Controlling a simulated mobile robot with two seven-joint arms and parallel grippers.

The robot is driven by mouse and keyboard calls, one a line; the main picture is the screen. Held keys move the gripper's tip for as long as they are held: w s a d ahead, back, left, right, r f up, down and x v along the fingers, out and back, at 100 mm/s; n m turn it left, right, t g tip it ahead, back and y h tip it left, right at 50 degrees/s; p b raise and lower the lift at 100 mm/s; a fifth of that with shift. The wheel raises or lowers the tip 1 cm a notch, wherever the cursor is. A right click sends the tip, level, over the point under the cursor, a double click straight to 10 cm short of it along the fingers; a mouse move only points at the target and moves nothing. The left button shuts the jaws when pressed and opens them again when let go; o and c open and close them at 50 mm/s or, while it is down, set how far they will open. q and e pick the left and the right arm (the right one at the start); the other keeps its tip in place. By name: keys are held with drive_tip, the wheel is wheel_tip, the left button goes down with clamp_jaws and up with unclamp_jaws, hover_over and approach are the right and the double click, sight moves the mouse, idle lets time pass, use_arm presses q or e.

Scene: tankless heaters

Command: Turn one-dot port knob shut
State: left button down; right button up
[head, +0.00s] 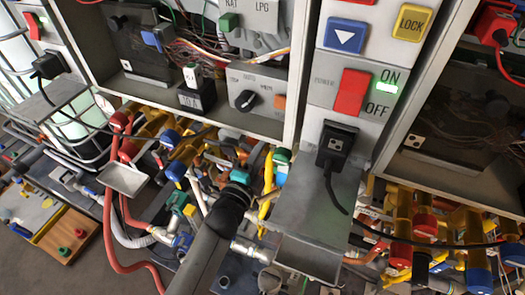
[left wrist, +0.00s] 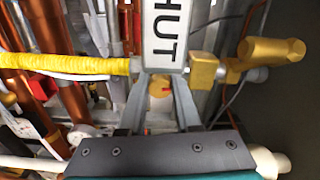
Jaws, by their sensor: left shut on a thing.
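In the left wrist view my left gripper (left wrist: 163,76) has its two grey fingers at the lower end of a white block (left wrist: 166,35) with the letters HUT showing. The fingers are shut on that block. A yellow round part (left wrist: 160,87) shows between the fingers, beyond them. No single dot can be made out, so I cannot tell which port this is. In the head view my left gripper (head: 238,178) reaches down among the pipes below the heaters; its fingertips are hidden. My right gripper is not in view.
A yellow corrugated hose (left wrist: 75,64) and a yellow valve fitting (left wrist: 272,50) flank the fingers closely. In the head view a grey metal tray (head: 312,215) juts out to the right, and a black plug (head: 336,145) with a cable sits above it. Red hoses (head: 112,215) crowd the left.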

use_arm(q)
drive_tip(key=shift+m, duration=0.5)
drive_tip(key=c, duration=0.6)
unclamp_jaws()
drive_tip(key=b+v, duration=0.1)
drive_tip(key=v, duration=1.4)
drive_tip(key=shift+s+a+f, duration=0.1)
drive_tip(key=shift+f, duration=0.05)
